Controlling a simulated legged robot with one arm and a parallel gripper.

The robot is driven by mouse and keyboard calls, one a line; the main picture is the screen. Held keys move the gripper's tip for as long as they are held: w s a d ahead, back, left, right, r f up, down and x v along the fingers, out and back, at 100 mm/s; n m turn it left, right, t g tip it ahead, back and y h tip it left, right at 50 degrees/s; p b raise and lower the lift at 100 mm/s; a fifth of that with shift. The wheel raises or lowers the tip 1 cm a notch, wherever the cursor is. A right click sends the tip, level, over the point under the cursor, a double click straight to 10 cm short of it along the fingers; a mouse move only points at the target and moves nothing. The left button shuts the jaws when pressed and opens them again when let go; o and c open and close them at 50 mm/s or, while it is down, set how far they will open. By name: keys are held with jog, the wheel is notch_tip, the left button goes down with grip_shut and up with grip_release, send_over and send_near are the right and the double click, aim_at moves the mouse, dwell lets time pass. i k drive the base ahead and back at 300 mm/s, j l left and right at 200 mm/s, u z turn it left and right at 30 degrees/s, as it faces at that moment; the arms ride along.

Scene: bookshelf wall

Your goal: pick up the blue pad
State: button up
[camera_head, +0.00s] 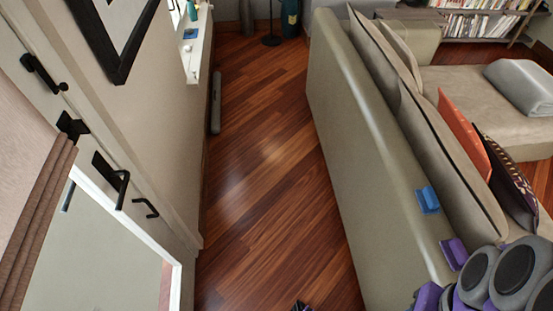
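A small blue pad (428,199) rests on the top of the sofa's back, right of centre in the head view. Grey rounded parts with dark round caps fill the bottom right corner and look like my arm. More purple shows beside them at the bottom edge. I cannot make out my gripper's fingers clearly among these parts, nor whether they are apart or shut. Nothing is seen touching the blue pad.
The sofa (350,150) runs along the right, with orange (465,135) and patterned cushions. A clear wooden floor strip (265,170) lies between it and the left wall. A door (110,240) with black handles stands at left. Another blue item (190,33) lies on the sill.

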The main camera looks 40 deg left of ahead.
aim_at(429, 203)
jog(key=u, duration=3.25)
jog(key=z, duration=3.3)
jog(key=j+z, duration=0.35)
jog(key=j, duration=0.3)
jog(key=i, duration=0.05)
